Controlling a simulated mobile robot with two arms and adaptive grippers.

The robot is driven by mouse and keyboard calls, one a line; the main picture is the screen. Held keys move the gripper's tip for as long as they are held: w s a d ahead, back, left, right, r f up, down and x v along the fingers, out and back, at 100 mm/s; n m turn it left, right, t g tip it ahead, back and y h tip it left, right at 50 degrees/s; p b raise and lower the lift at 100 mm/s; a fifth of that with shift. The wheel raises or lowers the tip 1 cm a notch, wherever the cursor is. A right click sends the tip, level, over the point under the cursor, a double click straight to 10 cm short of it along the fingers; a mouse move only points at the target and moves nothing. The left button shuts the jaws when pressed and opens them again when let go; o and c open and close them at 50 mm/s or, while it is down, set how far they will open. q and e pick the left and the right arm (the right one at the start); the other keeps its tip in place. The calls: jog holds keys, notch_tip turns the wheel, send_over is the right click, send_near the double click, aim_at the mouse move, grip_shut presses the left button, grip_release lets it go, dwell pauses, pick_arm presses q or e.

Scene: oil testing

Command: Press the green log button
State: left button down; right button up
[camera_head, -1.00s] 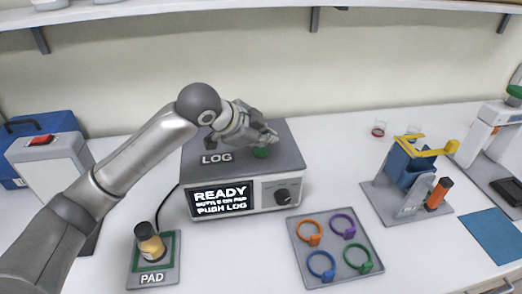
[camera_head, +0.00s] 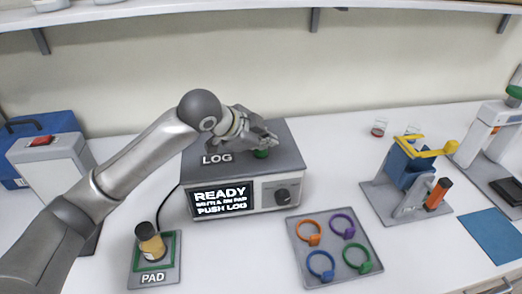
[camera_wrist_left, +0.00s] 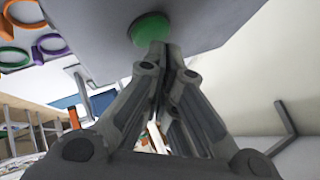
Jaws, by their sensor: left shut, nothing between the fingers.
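The green log button (camera_head: 261,154) sits on top of the grey tester box (camera_head: 292,163), beside the LOG label. My left gripper (camera_head: 272,141) is over the box top, just above the button and partly covering it. In the left wrist view the button (camera_wrist_left: 151,28) shows as a green disc right at the shut fingertips (camera_wrist_left: 160,48). I cannot tell whether they touch it. The gripper holds nothing. The box screen (camera_head: 221,199) reads READY and PUSH LOG. A bottle with yellow content (camera_head: 150,242) stands on the PAD (camera_head: 165,277). My right gripper is out of view.
A grey tray (camera_head: 334,273) with coloured rings lies in front of the box on the right. A blue and yellow stand (camera_head: 412,172) is farther right, with a blue mat (camera_head: 492,236) near it. A white device with a red switch (camera_head: 42,141) stands at left.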

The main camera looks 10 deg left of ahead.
aim_at(264, 153)
pick_arm(q)
jog(key=shift+f, duration=0.5)
dwell(0.7)
jog(key=shift+r+p, duration=0.95)
jog(key=shift+p, duration=0.25)
notch_tip(264, 153, up, 5)
jog(key=p, duration=0.5)
jog(key=shift+p, duration=0.4)
